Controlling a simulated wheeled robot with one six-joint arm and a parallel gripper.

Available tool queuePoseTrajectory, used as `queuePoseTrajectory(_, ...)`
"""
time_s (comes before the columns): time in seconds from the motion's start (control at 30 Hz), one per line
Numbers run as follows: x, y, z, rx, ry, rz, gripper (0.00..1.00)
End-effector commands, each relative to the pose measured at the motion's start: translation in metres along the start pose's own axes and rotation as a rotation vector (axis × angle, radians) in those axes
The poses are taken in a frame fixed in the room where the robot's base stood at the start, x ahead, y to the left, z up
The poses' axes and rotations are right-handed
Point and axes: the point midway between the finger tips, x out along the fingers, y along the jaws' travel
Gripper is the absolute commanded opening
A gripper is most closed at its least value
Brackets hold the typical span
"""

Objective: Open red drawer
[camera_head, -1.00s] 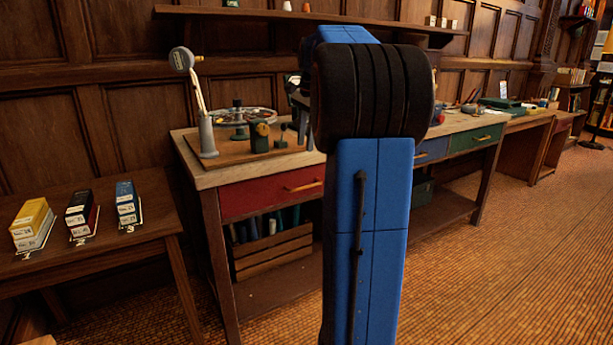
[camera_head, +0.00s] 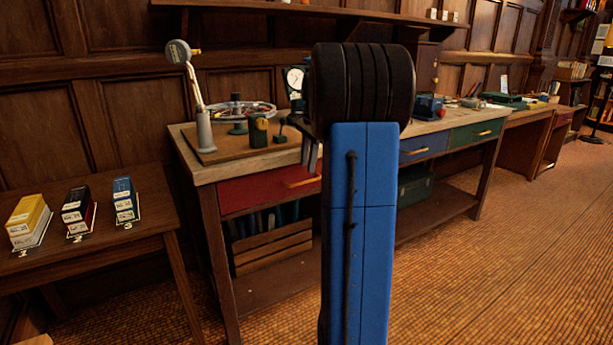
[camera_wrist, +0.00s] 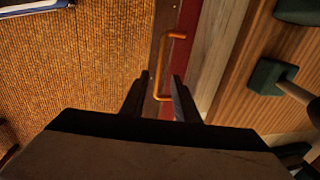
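The red drawer (camera_head: 255,192) is in the workbench, under the left part of its top, and looks shut. Its brass-coloured handle (camera_head: 303,183) is at the drawer's right part, close to my arm, which hides what lies further right. In the wrist view the handle (camera_wrist: 168,66) stands out from the red drawer front (camera_wrist: 182,52). My gripper (camera_wrist: 160,77) is open, with its two fingers apart and the handle's near end between or just beyond the tips. I cannot tell whether they touch. In the head view the fingers (camera_head: 310,152) show just above the handle.
The workbench top (camera_head: 215,172) carries a lamp (camera_head: 195,90), a wooden board with small devices, and a clock (camera_head: 295,78). A blue drawer (camera_head: 422,146) and a green drawer (camera_head: 476,133) are further right. A side table (camera_head: 100,224) with small boxes stands left. Carpet at right is clear.

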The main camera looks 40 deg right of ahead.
Motion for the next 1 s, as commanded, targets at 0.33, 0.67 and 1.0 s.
queuePoseTrajectory(0.33, 0.049, 0.000, 0.000, 0.000, -0.001, 0.001, 0.28)
queuePoseTrajectory(0.67, 0.058, 0.000, 0.000, 0.000, 0.000, -0.001, 0.28)
queuePoseTrajectory(1.0, 0.057, 0.000, 0.000, 0.000, 0.000, -0.001, 0.00)
